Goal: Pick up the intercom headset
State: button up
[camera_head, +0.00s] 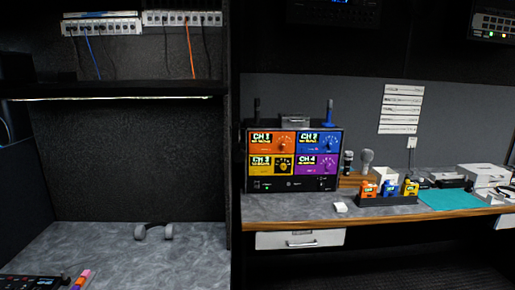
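A grey headset (154,232) lies on the grey desktop in the left bay, near the desk's right side and close to the dividing wall. Its two rounded ear cups face me; whether it has a microphone boom is too small to tell. Nothing touches it. My gripper does not show in this view.
A black control panel (35,282) and pink and orange markers (82,279) lie at the desk's front left. A dark upright divider (235,150) separates the right counter, which holds a four-channel unit (293,158) and a tray of small coloured devices (387,198). A shelf (120,97) hangs above.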

aim_at(239, 154)
jog(key=z, duration=0.1)
jog(key=i, duration=1)
jog(key=u, duration=0.15)
jog(key=k, duration=1)
jog(key=z, duration=1.05)
jog(key=i, duration=1.45)
jog(key=z, duration=0.45)
jog(key=i, duration=1.7)
jog(key=u, duration=0.9)
jog(key=i, duration=0.95)
jog(key=u, duration=0.9)
